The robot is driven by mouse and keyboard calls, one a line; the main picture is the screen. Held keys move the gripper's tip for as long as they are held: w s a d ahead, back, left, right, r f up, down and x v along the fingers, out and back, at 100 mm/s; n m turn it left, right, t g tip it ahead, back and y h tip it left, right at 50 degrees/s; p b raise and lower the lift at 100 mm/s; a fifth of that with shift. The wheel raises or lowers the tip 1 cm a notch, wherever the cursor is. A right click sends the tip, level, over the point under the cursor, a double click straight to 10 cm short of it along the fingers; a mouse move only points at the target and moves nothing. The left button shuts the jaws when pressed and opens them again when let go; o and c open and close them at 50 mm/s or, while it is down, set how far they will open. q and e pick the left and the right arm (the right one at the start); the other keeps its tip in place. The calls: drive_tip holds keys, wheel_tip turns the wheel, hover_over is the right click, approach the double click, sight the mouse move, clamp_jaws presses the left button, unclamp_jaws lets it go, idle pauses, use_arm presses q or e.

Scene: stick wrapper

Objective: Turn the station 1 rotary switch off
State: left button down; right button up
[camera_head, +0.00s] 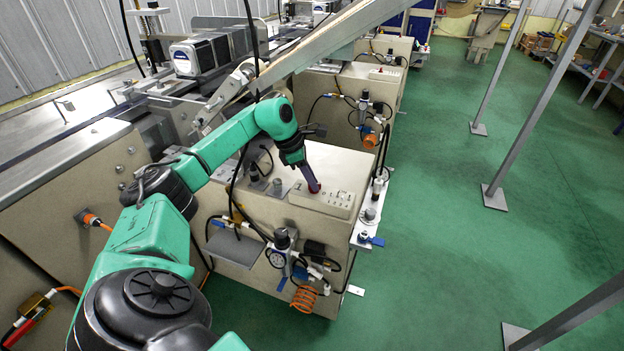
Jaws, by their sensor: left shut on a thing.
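The station 1 control panel (335,199) is a pale box with small buttons on top of the beige machine cabinet. My left gripper (312,183) reaches down from the upper left to the left end of this panel. It is shut on the rotary switch (315,188), of which only a small reddish part shows. The fingers hide most of the switch, so its turned position cannot be read. My right gripper is not in view.
A pressure gauge with valves (277,257) and an orange coiled hose (304,297) hang on the cabinet front. A metal bracket (370,215) stands right of the panel. A slanted beam (335,38) passes above. The green floor (450,220) is open to the right.

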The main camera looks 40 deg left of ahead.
use_arm(q)
drive_tip(key=c, duration=0.9)
unclamp_jaws()
drive_tip(key=v, duration=1.4)
drive_tip(key=shift+s+a+r, duration=0.1)
drive_tip(key=shift+s+r, duration=0.05)
drive_tip(key=shift+r, duration=0.1)
